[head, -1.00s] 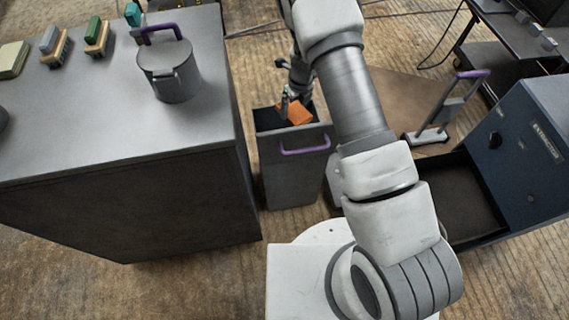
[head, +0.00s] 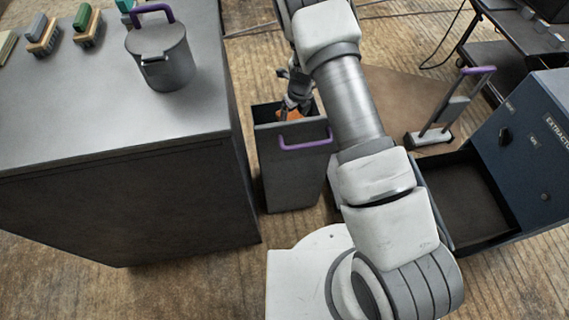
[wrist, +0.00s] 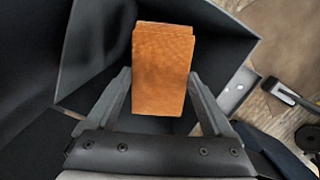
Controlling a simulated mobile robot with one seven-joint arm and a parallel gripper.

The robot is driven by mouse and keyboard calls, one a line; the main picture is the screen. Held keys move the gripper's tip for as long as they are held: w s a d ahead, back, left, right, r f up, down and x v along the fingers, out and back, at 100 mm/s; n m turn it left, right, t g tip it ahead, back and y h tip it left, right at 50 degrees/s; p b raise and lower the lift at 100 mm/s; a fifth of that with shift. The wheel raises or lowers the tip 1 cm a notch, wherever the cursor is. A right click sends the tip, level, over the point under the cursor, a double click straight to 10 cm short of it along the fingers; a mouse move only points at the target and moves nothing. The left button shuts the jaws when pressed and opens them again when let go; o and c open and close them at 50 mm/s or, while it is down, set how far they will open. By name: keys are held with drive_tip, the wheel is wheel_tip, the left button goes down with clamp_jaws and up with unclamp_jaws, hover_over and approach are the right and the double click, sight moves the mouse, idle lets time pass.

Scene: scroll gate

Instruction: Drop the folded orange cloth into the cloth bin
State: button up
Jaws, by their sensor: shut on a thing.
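The folded orange cloth (wrist: 162,70) is a thick rectangular pad between the two fingers of my gripper (wrist: 160,98) in the wrist view. My gripper is shut on it. In the head view my gripper (head: 293,108) is down at the mouth of the cloth bin (head: 292,170), a grey box with a purple handle. A small orange part of the cloth (head: 284,114) shows there, partly hidden by the gripper and the bin's front wall. In the wrist view the bin's walls (wrist: 85,62) stand around the cloth. The bin's floor is dark and hard to make out.
A grey counter (head: 90,130) stands left of the bin, with a lidded pot (head: 160,58) and several brushes near its back. A blue machine (head: 530,150) with an open dark tray (head: 465,205) is on the right. A purple-handled tool (head: 440,115) stands behind it.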

drive_tip(key=o, duration=1.1)
drive_tip(key=shift+r, duration=0.1)
drive_tip(key=r+p, duration=0.2)
drive_tip(key=r, duration=0.3)
drive_tip(key=s+d+r+p, duration=0.1)
drive_tip(key=r+p, duration=0.1)
drive_tip(key=r, duration=0.4)
drive_tip(key=s+r+p, duration=0.1)
drive_tip(key=r, duration=0.5)
drive_tip(key=shift+s+d+p, duration=0.1)
drive_tip(key=shift+d+p, duration=0.1)
drive_tip(key=shift+p, duration=0.2)
